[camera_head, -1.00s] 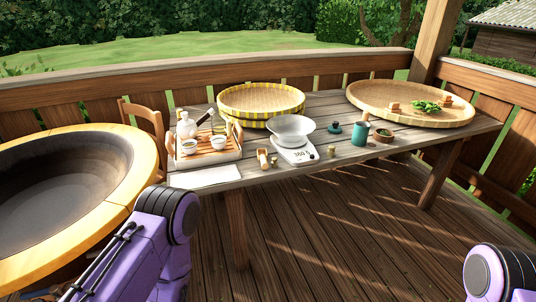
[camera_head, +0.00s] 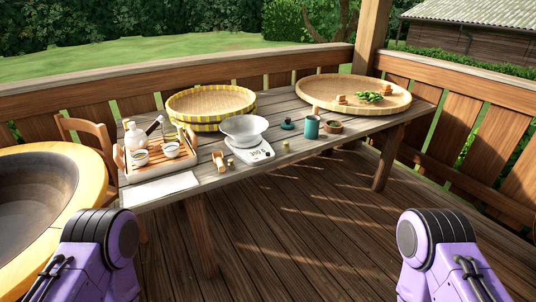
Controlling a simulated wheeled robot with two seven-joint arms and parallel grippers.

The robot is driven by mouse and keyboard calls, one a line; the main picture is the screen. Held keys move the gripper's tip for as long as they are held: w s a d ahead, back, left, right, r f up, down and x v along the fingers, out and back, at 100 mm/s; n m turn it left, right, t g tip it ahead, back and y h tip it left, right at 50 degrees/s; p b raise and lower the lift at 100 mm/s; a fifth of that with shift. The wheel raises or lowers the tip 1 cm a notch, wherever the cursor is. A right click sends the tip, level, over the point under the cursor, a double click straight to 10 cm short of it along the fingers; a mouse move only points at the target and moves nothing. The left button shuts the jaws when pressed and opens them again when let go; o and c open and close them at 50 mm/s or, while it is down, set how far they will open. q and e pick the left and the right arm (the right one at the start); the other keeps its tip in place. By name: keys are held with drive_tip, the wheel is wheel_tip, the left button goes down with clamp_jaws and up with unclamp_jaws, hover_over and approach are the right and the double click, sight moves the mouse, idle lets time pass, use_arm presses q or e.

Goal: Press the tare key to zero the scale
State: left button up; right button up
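The white scale (camera_head: 254,157) stands on the wooden table, near its front edge. A metal bowl (camera_head: 244,129) sits on its pan. The scale's front panel faces me, but the tare key is too small to make out. Only purple and black links of my two arms show, at the lower left and lower right. Both grippers are out of view, and no part of my arms is near the scale.
The table (camera_head: 236,184) also holds a wooden tea tray (camera_head: 164,171), a white cloth (camera_head: 160,189), a yellow-rimmed basket (camera_head: 211,104), a wide flat basket (camera_head: 352,95) with green leaves, a teal cup (camera_head: 311,127) and a small wooden scoop (camera_head: 219,162). A large pan (camera_head: 80,200) stands at left. Deck floor in front is clear.

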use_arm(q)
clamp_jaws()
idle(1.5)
